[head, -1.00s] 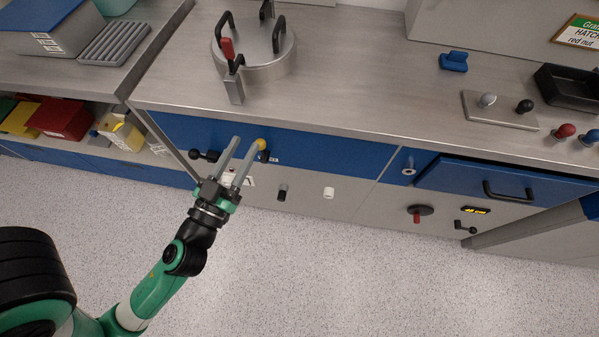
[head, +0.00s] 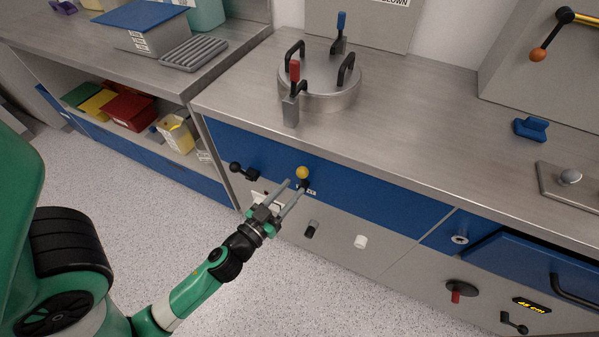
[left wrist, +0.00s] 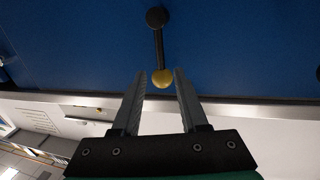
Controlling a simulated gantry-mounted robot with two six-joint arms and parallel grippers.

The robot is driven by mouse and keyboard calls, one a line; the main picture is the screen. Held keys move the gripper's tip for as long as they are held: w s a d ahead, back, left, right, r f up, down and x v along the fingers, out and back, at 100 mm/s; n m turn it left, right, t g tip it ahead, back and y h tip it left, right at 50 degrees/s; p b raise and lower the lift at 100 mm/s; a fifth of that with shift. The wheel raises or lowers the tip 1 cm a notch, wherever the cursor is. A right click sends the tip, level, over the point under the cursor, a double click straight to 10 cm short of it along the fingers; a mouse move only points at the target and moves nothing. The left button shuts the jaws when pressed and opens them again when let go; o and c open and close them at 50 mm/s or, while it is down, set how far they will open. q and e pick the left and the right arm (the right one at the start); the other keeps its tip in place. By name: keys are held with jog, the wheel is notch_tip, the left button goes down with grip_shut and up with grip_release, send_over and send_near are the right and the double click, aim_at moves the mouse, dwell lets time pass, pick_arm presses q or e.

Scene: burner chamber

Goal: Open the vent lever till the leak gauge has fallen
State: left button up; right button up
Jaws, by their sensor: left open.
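A lever with a yellow ball knob (head: 302,172) sits on the blue front panel under the counter. I take it for the vent lever; its small label is unreadable. My left gripper (head: 293,187) is open and empty, its fingers pointing at the panel just below the knob. In the left wrist view, the yellow knob (left wrist: 162,78) appears between the open fingertips (left wrist: 160,72), the rod running up to a dark pivot. I cannot tell how deep the knob sits between them. A white plate, perhaps the gauge, is mostly hidden behind the gripper. My right gripper is not in view.
A black-knobbed lever (head: 243,171) is left of the yellow one. A black knob (head: 311,229) and a white knob (head: 360,241) sit below. A lidded round hatch (head: 320,90) stands on the counter. The floor is clear.

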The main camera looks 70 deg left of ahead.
aim_at(303, 179)
pick_arm(q)
jog(key=p+x, duration=0.1)
jog(key=x, duration=0.3)
jog(key=shift+w+a, duration=0.1)
jog(key=shift+a, duration=0.05)
grip_shut()
jog(key=shift+r, duration=0.2)
dwell(1.0)
